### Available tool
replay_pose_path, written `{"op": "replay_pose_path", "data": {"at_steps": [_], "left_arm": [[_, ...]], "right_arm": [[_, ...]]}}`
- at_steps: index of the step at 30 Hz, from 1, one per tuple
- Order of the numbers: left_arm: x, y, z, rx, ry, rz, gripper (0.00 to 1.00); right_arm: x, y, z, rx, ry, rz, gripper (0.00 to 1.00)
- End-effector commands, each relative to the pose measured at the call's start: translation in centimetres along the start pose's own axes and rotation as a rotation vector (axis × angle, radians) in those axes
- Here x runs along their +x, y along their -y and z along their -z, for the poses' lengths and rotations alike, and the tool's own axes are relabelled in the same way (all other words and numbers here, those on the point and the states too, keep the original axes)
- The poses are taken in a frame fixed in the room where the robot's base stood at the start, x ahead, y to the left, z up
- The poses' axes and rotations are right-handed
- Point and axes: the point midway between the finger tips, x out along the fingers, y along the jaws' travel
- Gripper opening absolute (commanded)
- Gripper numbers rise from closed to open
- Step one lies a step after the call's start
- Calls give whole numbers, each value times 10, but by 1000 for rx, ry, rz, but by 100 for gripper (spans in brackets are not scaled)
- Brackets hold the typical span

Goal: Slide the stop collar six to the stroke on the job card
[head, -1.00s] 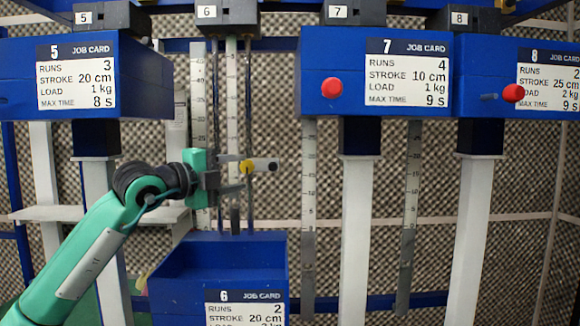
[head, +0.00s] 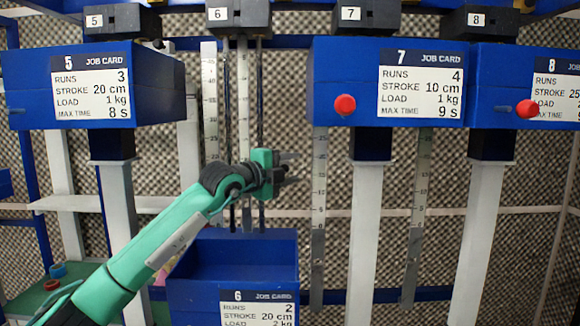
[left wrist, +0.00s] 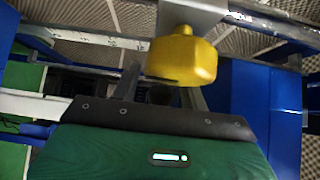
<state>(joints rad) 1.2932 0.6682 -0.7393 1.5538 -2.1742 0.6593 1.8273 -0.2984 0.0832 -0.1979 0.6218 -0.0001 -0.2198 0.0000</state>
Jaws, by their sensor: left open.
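Station six (head: 218,14) has upright rods and a scale (head: 210,100) above a blue box. Its job card (head: 258,308) reads runs 2 and stroke 20 cm; the lower lines are cut off. My left gripper (head: 290,170) is in front of the rods with its fingers apart, pointing right. It hides the stop collar in the head view. In the left wrist view, a yellow knob (left wrist: 182,60) under a grey plate (left wrist: 190,15) is close by, near the top. The fingers lie below it in the picture, and I see no grip on it. My right gripper is not in view.
Blue boxes with cards for station five (head: 90,90), seven (head: 395,85) and eight (head: 525,85) stand either side. Red knobs (head: 345,105) stick out from the boxes at seven and eight. The open blue box (head: 230,285) of station six lies below my gripper.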

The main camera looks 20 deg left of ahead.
Motion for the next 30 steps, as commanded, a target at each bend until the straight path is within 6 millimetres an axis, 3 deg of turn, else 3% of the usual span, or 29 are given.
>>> {"op": "replay_pose_path", "data": {"at_steps": [4, 11, 16, 19, 27, 30], "left_arm": [[0, 0, 0, 0, 0, 0, 44], [0, 0, 0, 0, 0, 0, 0], [0, 1, 0, 0, 0, 0, 0], [0, 11, 0, -1, 0, 4, 0], [0, 79, 1, -2, -2, 5, 0], [0, 94, 1, 0, -1, 2, 0]], "right_arm": [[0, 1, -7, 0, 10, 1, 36], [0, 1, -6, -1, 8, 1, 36], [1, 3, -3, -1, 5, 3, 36], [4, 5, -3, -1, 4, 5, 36], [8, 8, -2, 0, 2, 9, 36], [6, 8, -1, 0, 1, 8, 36]]}}
